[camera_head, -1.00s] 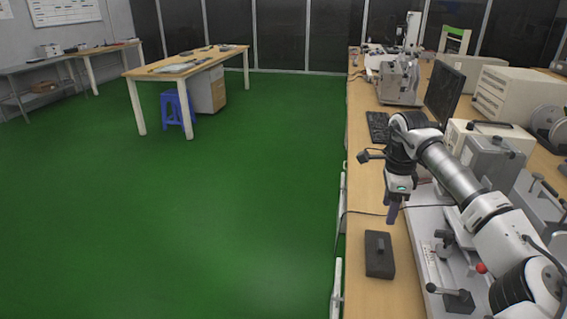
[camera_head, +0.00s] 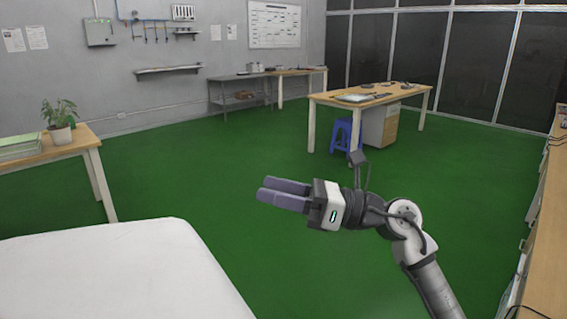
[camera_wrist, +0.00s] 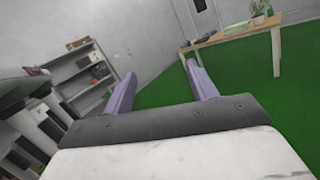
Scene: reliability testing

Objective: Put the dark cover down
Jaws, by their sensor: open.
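My gripper (camera_head: 268,190) is open and empty, held over the green floor and pointing left in the head view. In the wrist view its two purple-grey fingers (camera_wrist: 160,72) stand wide apart, with nothing between them. The dark cover is not visible in either current view.
The wooden bench (camera_head: 540,210) runs along the right edge. A white surface with a rounded corner (camera_head: 110,275) fills the lower left. A wooden table (camera_head: 60,150) holds a potted plant (camera_head: 60,125). A worktable (camera_head: 370,96) with a blue stool (camera_head: 342,135) stands farther back. Open green floor lies between.

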